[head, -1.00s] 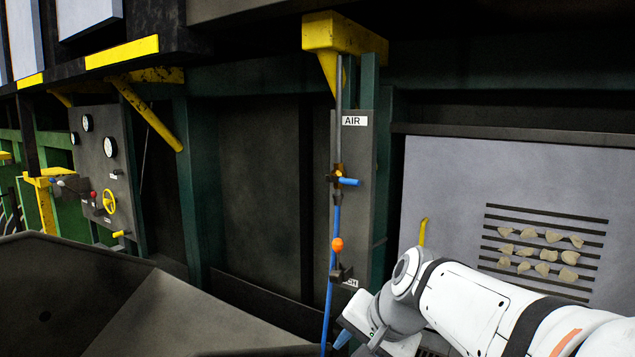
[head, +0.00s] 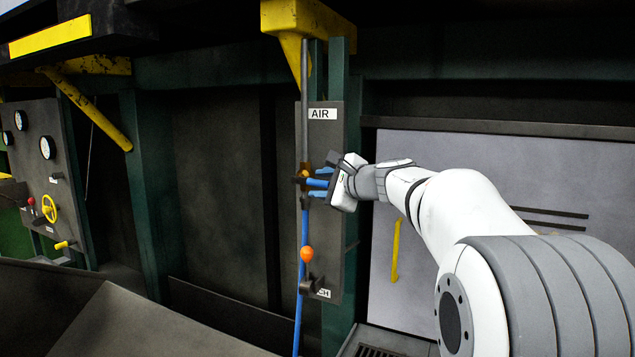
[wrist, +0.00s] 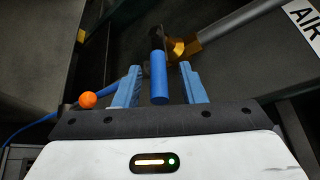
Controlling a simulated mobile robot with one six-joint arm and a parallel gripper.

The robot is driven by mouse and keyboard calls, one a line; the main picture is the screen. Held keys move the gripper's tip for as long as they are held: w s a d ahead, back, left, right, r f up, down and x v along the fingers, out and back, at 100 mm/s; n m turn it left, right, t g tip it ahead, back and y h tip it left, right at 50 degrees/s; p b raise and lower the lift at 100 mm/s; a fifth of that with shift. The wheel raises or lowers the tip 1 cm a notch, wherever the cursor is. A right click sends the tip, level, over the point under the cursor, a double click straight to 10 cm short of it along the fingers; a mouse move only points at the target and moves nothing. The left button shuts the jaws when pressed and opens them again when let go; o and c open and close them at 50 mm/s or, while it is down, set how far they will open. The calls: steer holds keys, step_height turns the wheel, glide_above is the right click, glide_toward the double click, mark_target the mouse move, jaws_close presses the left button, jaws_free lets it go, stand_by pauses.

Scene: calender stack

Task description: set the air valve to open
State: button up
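The air valve (head: 304,176) sits on the vertical pipe below the AIR label (head: 322,114). Its blue lever handle (head: 316,183) sticks out to the right, across the pipe. In the wrist view the blue handle (wrist: 159,80) lies between my fingers, with a gap visible on each side. My gripper (head: 323,182) is open at the valve, its blue fingers above and below the handle in the head view. The fingers of my gripper (wrist: 159,72) show apart in the wrist view. The valve's brass body (wrist: 180,48) is just beyond the fingertips.
An orange knob (head: 307,254) on a lower lever stands below the valve; it also shows in the wrist view (wrist: 88,99). A blue hose (head: 299,320) runs down the pipe line. A gauge panel with a yellow handwheel (head: 49,208) is at far left. A yellow handle (head: 395,250) is right.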

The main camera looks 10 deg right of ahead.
steer(key=shift+x, duration=0.9)
steer(key=shift+s+a, duration=0.1)
steer(key=shift+a, duration=0.1)
steer(key=shift+c, duration=0.4)
steer(key=shift+f, duration=0.1)
jaws_close()
